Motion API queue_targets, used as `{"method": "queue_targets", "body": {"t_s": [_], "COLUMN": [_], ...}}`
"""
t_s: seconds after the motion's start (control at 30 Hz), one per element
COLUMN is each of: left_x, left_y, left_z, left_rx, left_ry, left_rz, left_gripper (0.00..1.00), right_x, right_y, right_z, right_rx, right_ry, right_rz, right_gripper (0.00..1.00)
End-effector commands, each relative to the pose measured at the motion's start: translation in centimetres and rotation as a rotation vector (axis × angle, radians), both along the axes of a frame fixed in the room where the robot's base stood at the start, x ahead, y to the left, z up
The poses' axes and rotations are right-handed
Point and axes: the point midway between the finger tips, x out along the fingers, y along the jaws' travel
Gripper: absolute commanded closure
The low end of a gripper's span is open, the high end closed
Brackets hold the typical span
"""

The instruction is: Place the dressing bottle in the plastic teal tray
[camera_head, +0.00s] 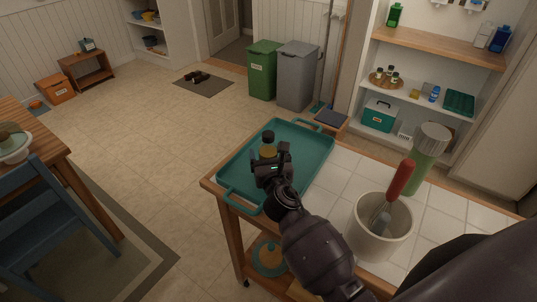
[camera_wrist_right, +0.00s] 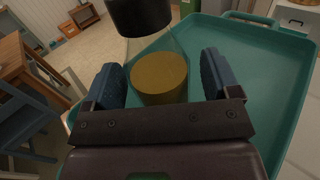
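The dressing bottle (camera_head: 268,147), clear with yellow-brown contents and a black cap, is upright over the teal tray (camera_head: 305,143) and appears to stand in it. My right gripper (camera_head: 271,168) is at the bottle, partly covering its lower part in the head view. In the right wrist view, the bottle (camera_wrist_right: 160,78) is between the two blue fingers (camera_wrist_right: 165,85), which are spread. A narrow gap shows beside the right finger. The tray (camera_wrist_right: 245,65) lies beneath and beyond them. My left gripper is not in view.
The tray lies on a wooden cart with a white tiled top (camera_head: 340,180). A pale crock (camera_head: 378,235) with a red-handled utensil and a tall green container (camera_head: 424,160) stand at the right. A blue chair (camera_head: 50,225) is at the left.

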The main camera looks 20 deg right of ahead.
Motion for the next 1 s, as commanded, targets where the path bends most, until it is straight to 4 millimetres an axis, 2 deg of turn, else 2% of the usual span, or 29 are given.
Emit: {"method": "queue_targets", "body": {"t_s": [0.27, 0.33, 0.47, 0.8, 1.0], "left_x": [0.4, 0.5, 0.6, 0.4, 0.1], "left_y": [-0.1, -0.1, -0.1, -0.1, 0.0], "left_z": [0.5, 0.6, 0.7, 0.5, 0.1], "left_rx": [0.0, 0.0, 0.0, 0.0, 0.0], "left_ry": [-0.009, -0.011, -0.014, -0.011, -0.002], "left_rz": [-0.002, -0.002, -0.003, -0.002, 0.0], "left_gripper": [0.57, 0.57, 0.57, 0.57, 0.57], "right_x": [0.0, -0.5, -2.4, -8.4, -10.7], "right_y": [0.0, 0.1, 0.5, 2.1, 2.7], "right_z": [0.4, 0.3, 0.2, 0.2, 0.3], "right_rx": [0.0, -0.001, 0.0, 0.0, 0.0], "right_ry": [-0.001, 0.001, 0.002, 0.002, 0.001], "right_rz": [0.0, 0.0, -0.001, -0.001, -0.001], "right_gripper": [0.18, 0.18, 0.18, 0.18, 0.18]}}
